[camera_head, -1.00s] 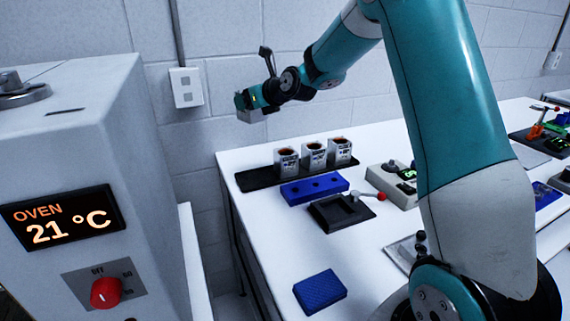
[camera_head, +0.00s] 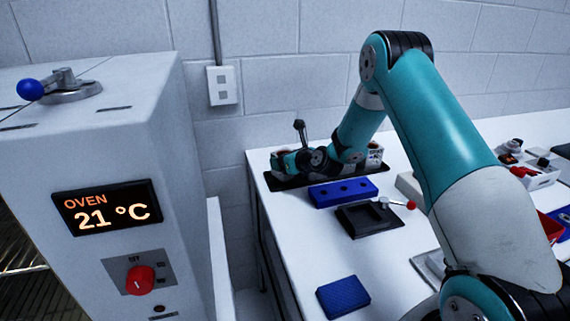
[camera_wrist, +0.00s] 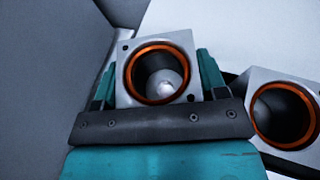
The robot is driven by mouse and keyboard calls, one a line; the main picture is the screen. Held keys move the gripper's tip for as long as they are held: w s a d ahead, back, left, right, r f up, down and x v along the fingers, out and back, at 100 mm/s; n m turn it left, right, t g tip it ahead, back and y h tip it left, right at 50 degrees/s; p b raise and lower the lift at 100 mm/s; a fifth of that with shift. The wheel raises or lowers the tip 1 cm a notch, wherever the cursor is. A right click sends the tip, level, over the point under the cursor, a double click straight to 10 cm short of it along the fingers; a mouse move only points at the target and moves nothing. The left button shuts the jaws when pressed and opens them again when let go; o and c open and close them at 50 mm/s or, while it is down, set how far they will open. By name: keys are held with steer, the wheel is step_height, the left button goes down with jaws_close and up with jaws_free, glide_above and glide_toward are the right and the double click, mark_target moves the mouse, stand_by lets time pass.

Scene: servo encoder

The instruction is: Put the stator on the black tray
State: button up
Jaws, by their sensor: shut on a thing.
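My gripper (camera_wrist: 158,78) is shut on a stator (camera_wrist: 182,43), a grey square housing with an orange ring around its open bore. In the wrist view it stands between the two teal fingers. The black tray (camera_head: 288,184) is a long flat strip at the back left of the table in the head view. My gripper (camera_head: 286,163) is low over its left part, and my wrist hides most of what stands there. A second stator (camera_wrist: 252,100) is close on the right in the wrist view. Another stator (camera_head: 375,153) shows at the tray's right end. Whether the held stator touches the tray is hidden.
A blue block with holes (camera_head: 343,192) lies just in front of the tray. A black fixture with a red-knobbed lever (camera_head: 368,220) is before it. A blue textured block (camera_head: 343,297) lies near the front. The oven (camera_head: 107,207) stands at left, apart from the table.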

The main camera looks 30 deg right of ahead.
steer(key=shift+f, duration=0.6)
steer(key=o, duration=1)
steer(key=shift+f, duration=0.2)
steer(key=shift+r, duration=0.1)
